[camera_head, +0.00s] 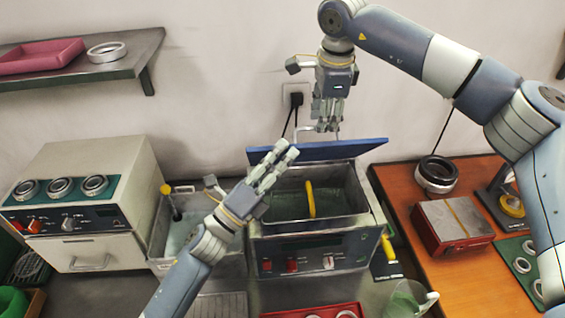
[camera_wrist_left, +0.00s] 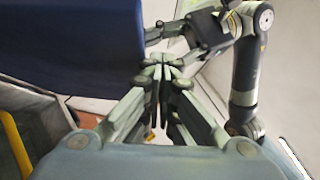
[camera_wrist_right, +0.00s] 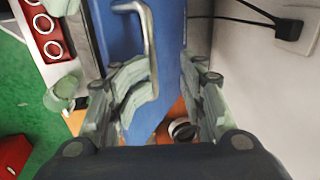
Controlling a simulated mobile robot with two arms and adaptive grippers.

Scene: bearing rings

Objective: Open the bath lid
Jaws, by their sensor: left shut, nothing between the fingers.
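The bath (camera_head: 318,228) is a metal tank with a control panel, and its inside shows in the head view. Its blue lid (camera_head: 340,149) is raised at the back, tilted up from the opening. The lid fills the upper left of the left wrist view (camera_wrist_left: 85,45). My left gripper (camera_head: 286,150) is shut and empty, over the bath's left side, with its tips near the lid's left end. My right gripper (camera_head: 327,125) is behind and above the lid. It is open, with the lid's metal handle (camera_wrist_right: 149,45) between its fingers; contact is unclear.
A yellow handle (camera_head: 310,198) stands inside the bath. A basin (camera_head: 160,245) and a white machine (camera_head: 85,190) stand to the left. At right, an orange table (camera_head: 425,220) holds a ring (camera_head: 436,174) and a red box (camera_head: 453,222). A glass beaker (camera_head: 408,300) stands in front.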

